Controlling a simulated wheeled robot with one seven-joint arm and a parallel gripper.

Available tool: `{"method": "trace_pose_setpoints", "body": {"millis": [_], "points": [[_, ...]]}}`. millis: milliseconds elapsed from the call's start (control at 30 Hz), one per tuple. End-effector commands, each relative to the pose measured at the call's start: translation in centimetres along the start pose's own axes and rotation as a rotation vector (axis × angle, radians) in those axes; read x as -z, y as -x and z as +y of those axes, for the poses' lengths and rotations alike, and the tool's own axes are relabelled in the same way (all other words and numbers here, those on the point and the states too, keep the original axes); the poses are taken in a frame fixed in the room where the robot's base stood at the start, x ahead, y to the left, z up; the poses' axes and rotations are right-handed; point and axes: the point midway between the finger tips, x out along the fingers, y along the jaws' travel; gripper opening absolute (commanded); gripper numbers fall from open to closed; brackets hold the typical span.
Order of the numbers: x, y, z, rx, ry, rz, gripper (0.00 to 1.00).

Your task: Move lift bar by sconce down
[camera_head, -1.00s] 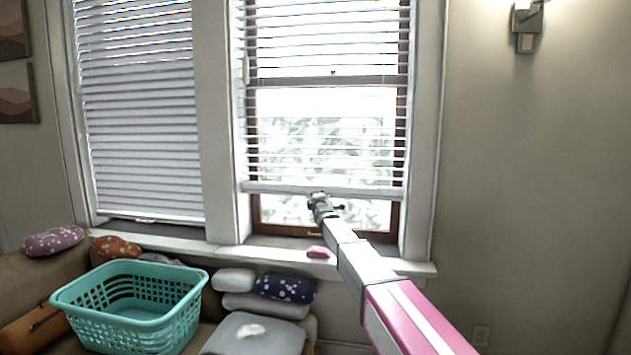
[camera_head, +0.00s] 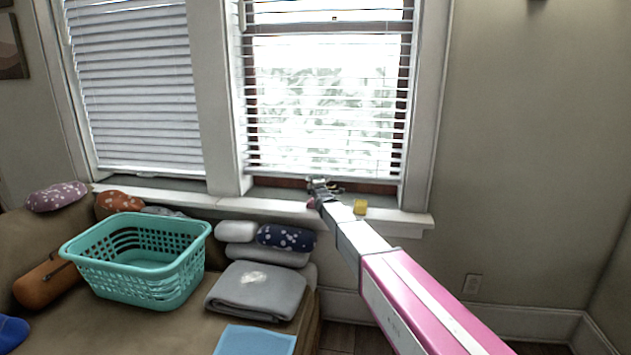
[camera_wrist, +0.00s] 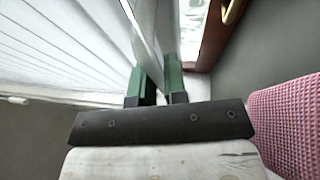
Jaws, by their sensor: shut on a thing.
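The lift bar (camera_head: 285,174) is the white bottom rail of the blind on the right window, the one nearer the sconce. It hangs roughly level a short way above the window sill. Only the bottom tip of the sconce (camera_head: 537,4) shows at the top edge.
The sill (camera_head: 395,217) holds a yellow block (camera_head: 360,206) and a pink thing (camera_head: 311,203) partly hidden by my gripper; its pink checked surface is close in the wrist view (camera_wrist: 288,125). A teal basket (camera_head: 140,262) and folded cushions (camera_head: 257,290) stand on the sofa below. The left blind (camera_head: 140,90) hangs low.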

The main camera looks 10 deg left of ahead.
Motion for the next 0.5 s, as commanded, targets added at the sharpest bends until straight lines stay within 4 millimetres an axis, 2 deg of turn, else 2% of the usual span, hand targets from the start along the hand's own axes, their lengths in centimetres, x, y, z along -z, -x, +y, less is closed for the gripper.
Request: {"method": "trace_pose_setpoints", "body": {"millis": [100, 133, 167, 200, 500], "points": [[0.00, -0.08, -0.02, 0.001, 0.000, 0.000, 0.00], [0.00, -0.08, -0.02, 0.001, 0.000, 0.000, 0.22], [0.00, -0.08, -0.01, 0.001, 0.000, 0.000, 0.32], [0.00, -0.08, -0.01, 0.001, 0.000, 0.000, 0.37], [-0.01, 0.07, 0.04, 0.000, 0.000, 0.000, 0.37]]}}
